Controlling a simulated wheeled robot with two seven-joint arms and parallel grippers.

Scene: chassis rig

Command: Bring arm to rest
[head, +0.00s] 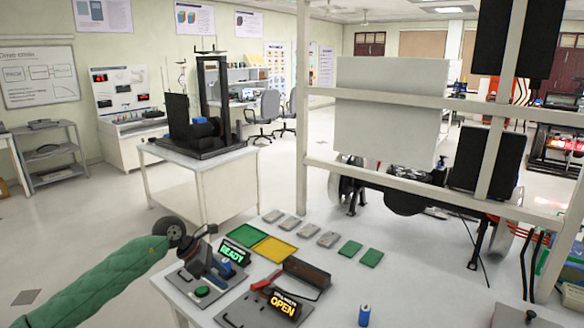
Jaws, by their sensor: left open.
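My left arm, in a green padded sleeve (105,285), comes in from the lower left of the head view. It reaches over the left edge of the white table (335,290). My left gripper (207,262) is open at the end of this arm, close to the device with the green READY sign (234,252). The dark gripper parts overlap the device in the picture, so I cannot tell whether they touch it. No held object shows between the fingers. My right arm and gripper are not in view.
A second device with an orange OPEN sign (284,304) stands on the near table. A blue battery-like cylinder (364,315) stands to its right. Green tray (243,234), yellow tray (274,248) and several flat pieces lie behind. A pale frame post (301,110) rises behind the table.

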